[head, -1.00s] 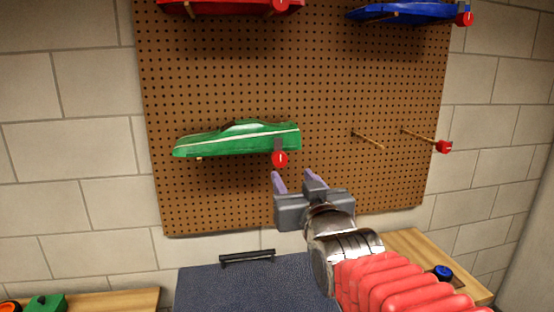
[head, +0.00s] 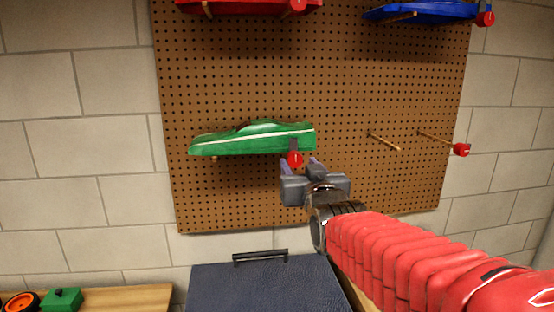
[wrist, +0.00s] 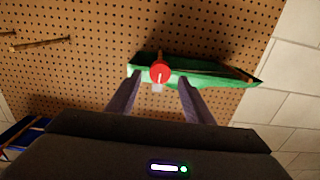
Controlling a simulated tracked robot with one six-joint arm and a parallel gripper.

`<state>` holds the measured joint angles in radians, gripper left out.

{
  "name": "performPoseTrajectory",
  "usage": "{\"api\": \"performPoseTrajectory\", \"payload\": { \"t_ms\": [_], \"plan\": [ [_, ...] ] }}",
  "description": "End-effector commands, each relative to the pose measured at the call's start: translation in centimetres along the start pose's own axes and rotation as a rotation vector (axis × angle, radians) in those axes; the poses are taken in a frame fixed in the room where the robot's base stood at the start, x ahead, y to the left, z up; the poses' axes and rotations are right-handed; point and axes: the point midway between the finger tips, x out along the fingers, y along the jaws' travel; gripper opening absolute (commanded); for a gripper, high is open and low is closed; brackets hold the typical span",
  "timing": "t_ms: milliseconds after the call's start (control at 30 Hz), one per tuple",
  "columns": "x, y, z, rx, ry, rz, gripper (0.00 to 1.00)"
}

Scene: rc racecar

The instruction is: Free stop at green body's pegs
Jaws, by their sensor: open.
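The green car body (head: 252,139) rests on pegs on the pegboard, left of centre in the head view. A red round stop (head: 295,159) with a dark stem sits at the body's right end. In the wrist view the red stop (wrist: 160,72) faces me in front of the green body (wrist: 205,78). My gripper (head: 302,166) is open just below and to the right of the stop. In the wrist view its two fingers (wrist: 156,95) point at the stop, one on each side. I cannot tell whether they touch it.
The pegboard (head: 365,180) hangs on a block wall. To the right are bare pegs (head: 384,142) and another red stop (head: 461,149). A red body (head: 250,6) and a blue body (head: 420,11) hang above. A dark blue case (head: 260,288) stands below.

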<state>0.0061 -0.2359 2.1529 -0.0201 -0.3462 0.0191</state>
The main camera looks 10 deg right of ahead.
Motion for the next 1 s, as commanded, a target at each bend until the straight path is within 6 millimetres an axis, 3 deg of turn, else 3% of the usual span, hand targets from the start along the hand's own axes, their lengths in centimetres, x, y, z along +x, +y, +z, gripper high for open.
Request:
{"api": "performPoseTrajectory", "payload": {
  "t_ms": [500, 900, 1000],
  "plan": [
    [5.1, 0.0, 0.0, 0.000, 0.000, 0.001, 0.47],
    [5.6, 0.1, 0.0, 0.000, 0.000, 0.001, 0.47],
    [5.6, 0.1, 0.0, 0.000, 0.000, 0.001, 0.41]
  ]
}}
